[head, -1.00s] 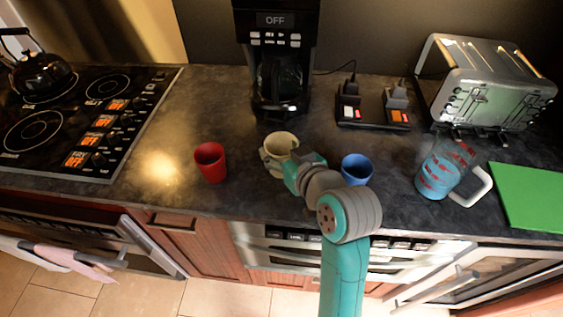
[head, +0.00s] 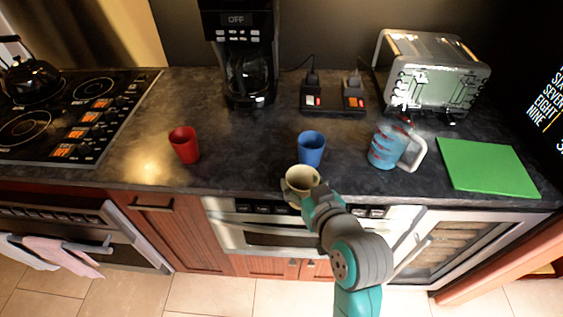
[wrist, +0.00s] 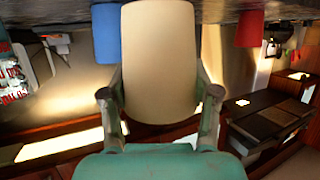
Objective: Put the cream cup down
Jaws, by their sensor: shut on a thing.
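My gripper (head: 299,193) is shut on the cream cup (head: 302,178) near the counter's front edge, in front of the blue cup. The cup is roughly upright with its open rim showing in the head view. Its base is hidden there, so I cannot tell its height or whether it is over the counter. In the wrist view, which appears upside down, the cream cup (wrist: 160,55) fills the middle between the two fingers of my gripper (wrist: 160,97).
On the dark counter (head: 240,150) stand a blue cup (head: 311,148), a red cup (head: 185,145) and a jug (head: 388,148). A coffee maker (head: 245,60), a toaster (head: 435,80) and a green board (head: 485,167) are also there. Counter between the red and blue cups is clear.

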